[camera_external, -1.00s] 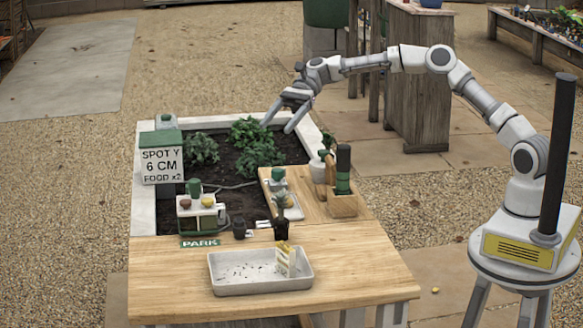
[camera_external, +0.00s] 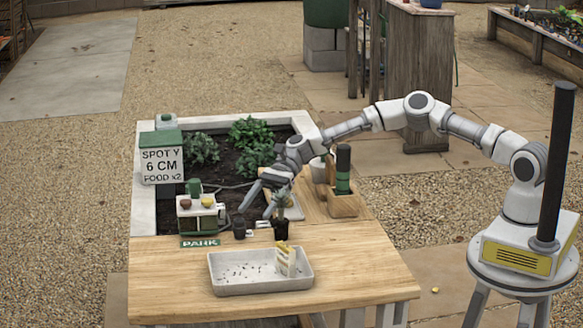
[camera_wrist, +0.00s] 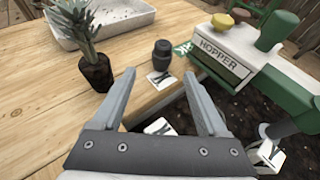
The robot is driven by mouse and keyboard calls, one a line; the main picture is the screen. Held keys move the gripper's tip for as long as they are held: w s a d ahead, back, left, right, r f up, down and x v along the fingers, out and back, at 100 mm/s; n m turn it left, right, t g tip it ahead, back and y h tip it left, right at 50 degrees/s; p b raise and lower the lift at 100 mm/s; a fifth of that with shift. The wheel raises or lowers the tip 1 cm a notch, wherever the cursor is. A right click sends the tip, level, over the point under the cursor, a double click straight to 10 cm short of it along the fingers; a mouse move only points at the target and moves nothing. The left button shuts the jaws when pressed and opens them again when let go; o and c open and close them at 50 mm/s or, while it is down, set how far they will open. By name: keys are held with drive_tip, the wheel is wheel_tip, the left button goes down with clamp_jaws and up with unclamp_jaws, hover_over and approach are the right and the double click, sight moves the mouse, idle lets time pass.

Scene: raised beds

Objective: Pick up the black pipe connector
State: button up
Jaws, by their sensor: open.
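The black pipe connector (camera_wrist: 162,55) looks like a short, dark, ribbed cylinder standing upright on the wooden table. It lies ahead of the fingertips in the wrist view. It also shows in the external view (camera_external: 239,227), just right of the white and green hopper unit. My gripper (camera_external: 256,211) points down near the bed's front edge, above and close to the connector. In the wrist view the two fingers of my gripper (camera_wrist: 159,75) are spread apart with nothing between them. I cannot tell the exact height gap.
A potted spiky plant (camera_wrist: 97,72) stands left of the connector in the wrist view. The hopper unit (camera_wrist: 222,52) stands close on its right. White marked cards (camera_wrist: 160,80) lie nearby. A white tray (camera_external: 230,289) sits on the table's front part.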

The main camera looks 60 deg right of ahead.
sight(243, 222)
drive_tip(key=x, duration=0.2)
drive_tip(key=b+x, duration=0.1)
drive_tip(key=x, duration=0.3)
drive_tip(key=shift+w+a+r+b, duration=0.1)
drive_tip(key=shift+a+r+b, duration=0.2)
drive_tip(key=shift+a, duration=0.15)
clamp_jaws()
